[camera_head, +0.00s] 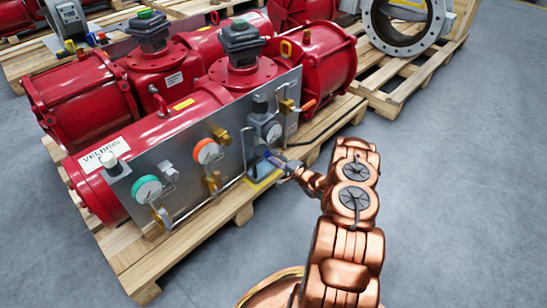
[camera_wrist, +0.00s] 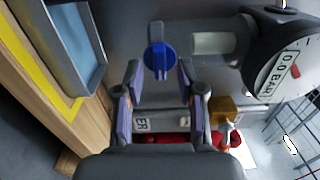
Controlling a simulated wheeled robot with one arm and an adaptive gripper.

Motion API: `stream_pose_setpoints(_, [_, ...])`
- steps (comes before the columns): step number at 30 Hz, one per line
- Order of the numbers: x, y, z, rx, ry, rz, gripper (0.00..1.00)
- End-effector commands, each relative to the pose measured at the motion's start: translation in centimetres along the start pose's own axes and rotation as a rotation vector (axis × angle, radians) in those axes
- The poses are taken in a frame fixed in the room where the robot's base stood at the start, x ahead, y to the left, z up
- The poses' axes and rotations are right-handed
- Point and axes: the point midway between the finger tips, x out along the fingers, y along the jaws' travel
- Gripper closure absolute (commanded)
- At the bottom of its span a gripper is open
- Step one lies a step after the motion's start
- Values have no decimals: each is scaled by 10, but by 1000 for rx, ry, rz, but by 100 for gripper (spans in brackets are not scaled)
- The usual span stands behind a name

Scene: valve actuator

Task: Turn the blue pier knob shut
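The blue pier knob (camera_wrist: 160,60) shows in the wrist view as a round blue knob with a raised grip bar, on the grey metal panel beside a clear cylinder (camera_wrist: 211,43). My gripper (camera_wrist: 158,72) is open, with one finger to the left and one to the right of the knob's lower part. The fingertips look apart from it; I cannot tell how deep they reach around it. In the head view my gripper (camera_head: 278,160) is at the lower right of the panel (camera_head: 235,150).
A pressure gauge (camera_wrist: 285,75) reading 0.0 BAR is right of the knob. A blue-grey tray (camera_wrist: 75,50) with a yellow border is at the left. Open floor (camera_head: 450,200) lies to the right.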

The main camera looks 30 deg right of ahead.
Motion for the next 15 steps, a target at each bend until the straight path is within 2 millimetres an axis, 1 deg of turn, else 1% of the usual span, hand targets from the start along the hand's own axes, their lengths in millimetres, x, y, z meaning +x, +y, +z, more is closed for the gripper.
stream_pose_setpoints(5, [-30, 0, -2, 4, 7, 2, 61])
stream_pose_setpoints(9, [-58, 1, -1, 5, 6, 2, 61])
stream_pose_setpoints(15, [-91, 0, -1, 3, 3, 1, 61])
